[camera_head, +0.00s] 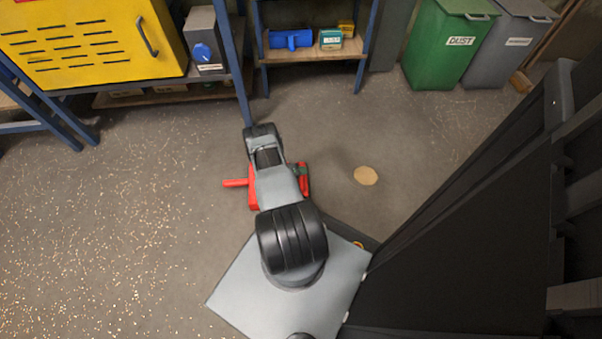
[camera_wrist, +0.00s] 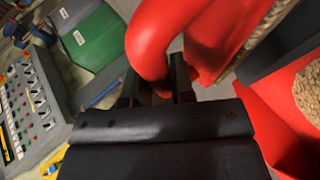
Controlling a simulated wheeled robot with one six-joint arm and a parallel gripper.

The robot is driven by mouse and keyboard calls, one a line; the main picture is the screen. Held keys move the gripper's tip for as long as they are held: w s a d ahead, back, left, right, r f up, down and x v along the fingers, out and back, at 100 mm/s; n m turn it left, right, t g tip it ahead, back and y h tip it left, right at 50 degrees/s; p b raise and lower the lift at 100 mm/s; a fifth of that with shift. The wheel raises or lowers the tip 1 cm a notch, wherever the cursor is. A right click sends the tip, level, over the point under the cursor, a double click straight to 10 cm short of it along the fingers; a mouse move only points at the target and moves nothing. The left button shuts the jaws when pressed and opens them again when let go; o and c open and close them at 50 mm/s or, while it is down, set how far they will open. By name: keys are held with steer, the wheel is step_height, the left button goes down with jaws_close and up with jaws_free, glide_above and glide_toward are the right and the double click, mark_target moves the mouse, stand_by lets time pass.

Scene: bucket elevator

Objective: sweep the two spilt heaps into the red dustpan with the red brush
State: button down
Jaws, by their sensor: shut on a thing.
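In the wrist view my gripper (camera_wrist: 157,88) is shut on the curved red handle of the brush (camera_wrist: 154,45). The brush's pale bristles show at the top right of that view. The red dustpan (camera_wrist: 278,118) is at the right there, with tan grain (camera_wrist: 311,88) showing in it. In the head view the dustpan (camera_head: 253,201) lies on the floor, its handle pointing left, partly hidden under my arm. A bit of the red brush (camera_head: 304,183) shows right of my arm. One tan heap (camera_head: 366,176) lies on the floor to the right, apart from the dustpan.
Loose specks (camera_head: 110,240) are scattered over the floor at left. A yellow cabinet (camera_head: 85,45) and blue-framed shelves (camera_head: 310,55) stand at the back. A green dust bin (camera_head: 445,45) and a grey bin (camera_head: 505,50) stand at back right. Floor around the heap is clear.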

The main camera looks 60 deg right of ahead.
steer(key=shift+s+d+r+p, duration=0.15)
steer(key=shift+s+r+p, duration=0.1)
steer(key=shift+r+p, duration=0.35)
steer(key=shift+s+d+r+p, duration=0.2)
steer(key=shift+r+p, duration=0.25)
steer(key=shift+r, duration=0.3)
steer(key=shift+s+d+r+p, duration=0.15)
steer(key=shift+s+r+p, duration=0.1)
steer(key=shift+r+p, duration=0.35)
steer(key=shift+r, duration=0.1)
